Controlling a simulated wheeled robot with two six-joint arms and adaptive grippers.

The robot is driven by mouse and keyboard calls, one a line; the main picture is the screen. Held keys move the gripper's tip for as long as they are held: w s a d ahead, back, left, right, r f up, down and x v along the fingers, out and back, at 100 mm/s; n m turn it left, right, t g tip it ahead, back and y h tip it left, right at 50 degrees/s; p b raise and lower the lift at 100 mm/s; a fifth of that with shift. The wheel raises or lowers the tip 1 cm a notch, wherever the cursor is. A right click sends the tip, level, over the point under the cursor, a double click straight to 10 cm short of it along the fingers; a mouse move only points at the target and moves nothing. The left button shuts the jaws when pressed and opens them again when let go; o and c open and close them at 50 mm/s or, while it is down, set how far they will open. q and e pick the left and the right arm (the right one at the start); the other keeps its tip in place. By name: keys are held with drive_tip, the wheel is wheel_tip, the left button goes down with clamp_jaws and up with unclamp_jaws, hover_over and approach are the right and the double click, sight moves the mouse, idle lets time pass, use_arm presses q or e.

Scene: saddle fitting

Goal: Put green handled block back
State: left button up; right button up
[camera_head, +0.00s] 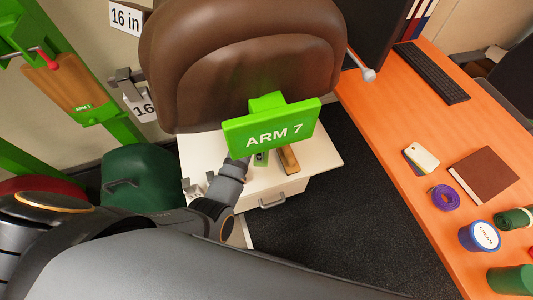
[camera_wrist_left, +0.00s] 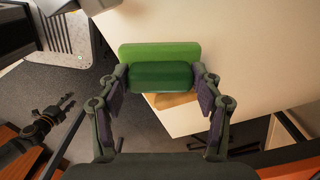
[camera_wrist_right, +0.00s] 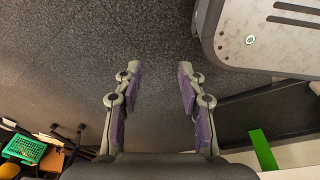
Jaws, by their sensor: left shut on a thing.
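The green handled block (camera_head: 270,130), lettered "ARM 7", appears in front of the lower edge of a brown saddle (camera_head: 245,60) in the head view. In the left wrist view, my left gripper (camera_wrist_left: 160,85) is shut on a dark green part (camera_wrist_left: 160,75), with a lighter green slab (camera_wrist_left: 160,52) behind it. My left fingers are hidden behind the block in the head view. Whether the block touches the saddle cannot be told. My right gripper (camera_wrist_right: 158,80) is open and empty over dark carpet in the right wrist view.
A white cabinet (camera_head: 320,158) stands below, with a wooden piece (camera_head: 288,160) and small items on top. An orange desk (camera_head: 395,125) fills the right.

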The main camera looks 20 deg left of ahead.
use_arm(q)
drive_tip(key=shift+s, duration=0.25)
drive_tip(key=f, duration=0.2)
drive_tip(key=s+f, duration=0.1)
drive_tip(key=f, duration=0.1)
drive_tip(key=shift+f, duration=0.1)
wheel_tip(320, 180, down, 4)
drive_tip(key=shift+w+f+b, duration=0.1)
drive_tip(key=shift+f+b, duration=0.15)
drive_tip(key=shift+b, duration=0.4)
drive_tip(key=shift+f, duration=0.3)
drive_tip(key=shift+w, duration=0.1)
drive_tip(key=shift+c, duration=0.4)
drive_tip(key=o, duration=1.1)
use_arm(e)
drive_tip(key=s, duration=0.2)
drive_tip(key=s+f, duration=0.1)
drive_tip(key=s, duration=0.1)
drive_tip(key=shift+d+f, duration=0.15)
drive_tip(key=shift+f, duration=0.05)
drive_tip(key=shift+w, duration=0.15)
